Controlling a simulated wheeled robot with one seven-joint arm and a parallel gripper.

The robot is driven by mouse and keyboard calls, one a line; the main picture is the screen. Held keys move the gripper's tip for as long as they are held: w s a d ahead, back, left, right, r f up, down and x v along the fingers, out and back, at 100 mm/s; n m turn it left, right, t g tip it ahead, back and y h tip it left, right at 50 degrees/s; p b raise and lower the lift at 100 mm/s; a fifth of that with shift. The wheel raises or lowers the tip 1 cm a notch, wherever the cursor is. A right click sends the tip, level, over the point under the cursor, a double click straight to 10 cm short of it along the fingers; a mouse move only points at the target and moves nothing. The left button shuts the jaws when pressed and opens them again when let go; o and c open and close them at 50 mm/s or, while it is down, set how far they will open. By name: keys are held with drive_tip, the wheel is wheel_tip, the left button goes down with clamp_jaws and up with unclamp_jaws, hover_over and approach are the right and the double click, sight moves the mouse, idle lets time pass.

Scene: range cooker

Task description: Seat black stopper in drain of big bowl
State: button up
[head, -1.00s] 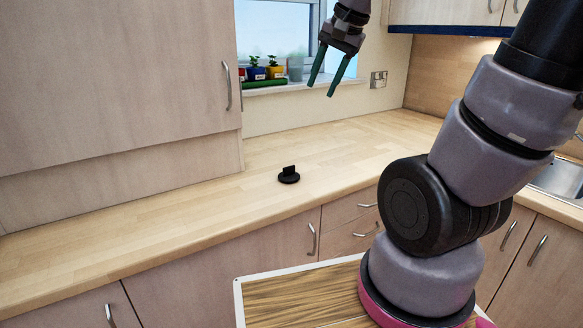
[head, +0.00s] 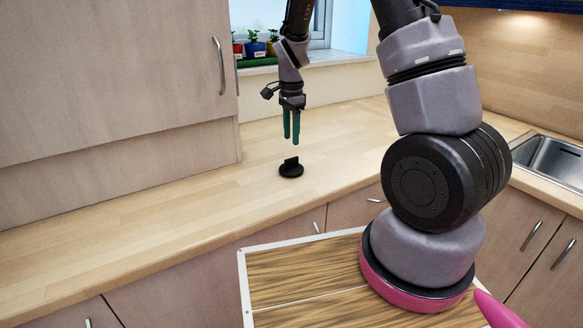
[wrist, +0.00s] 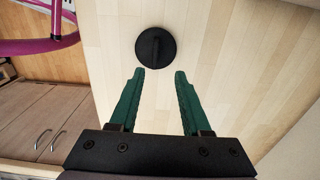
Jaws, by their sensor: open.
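The black stopper (head: 291,168) lies on the wooden worktop, a round disc with an upright tab on top. It also shows in the wrist view (wrist: 156,47), just beyond the fingertips and roughly between their lines. My gripper (head: 291,140) has green fingers pointing down, above and very near the stopper in the head view. In the wrist view my gripper (wrist: 159,72) is open with nothing between its fingers. The sink (head: 550,160) is partly in view at the right; its drain is hidden.
The worktop (head: 140,215) is clear around the stopper. Small potted plants (head: 255,46) sit on the window sill behind my gripper.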

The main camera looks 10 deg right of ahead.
sight(291, 159)
wheel_tip(291, 159, down, 3)
drive_tip(key=shift+f, duration=0.15)
drive_tip(key=shift+s+a+f, duration=0.1)
drive_tip(key=shift+s+f, duration=0.05)
drive_tip(key=shift+f, duration=0.75)
drive_tip(key=shift+s+d+f, duration=0.1)
drive_tip(key=shift+s+f, duration=0.1)
drive_tip(key=shift+f, duration=0.65)
drive_tip(key=shift+s+a+f, duration=0.1)
drive_tip(key=shift+s+f, duration=0.05)
drive_tip(key=shift+f, duration=0.75)
clamp_jaws()
